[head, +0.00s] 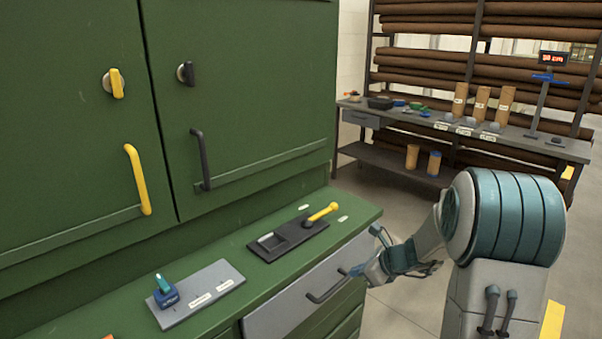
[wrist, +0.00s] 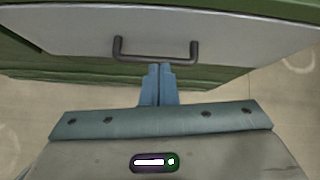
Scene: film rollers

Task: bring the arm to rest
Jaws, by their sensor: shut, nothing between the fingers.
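My gripper (wrist: 159,72) shows in the wrist view with its two blue fingers together and nothing between them. Its tips are close to the dark handle (wrist: 155,57) of a grey drawer (wrist: 80,30); I cannot tell whether they touch it. In the head view my arm reaches in from the right, and the gripper (head: 347,272) is in front of the same drawer (head: 280,310), beside the right end of its handle (head: 328,287). The drawer looks shut or nearly so.
A green cabinet (head: 80,110) with yellow and black handles stands at left. On its ledge (head: 120,290) are a grey plate (head: 215,290) with a blue device (head: 165,292) and a black tray (head: 275,245) with a yellow lever (head: 322,212). A bench (head: 450,130) stands behind; floor between is clear.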

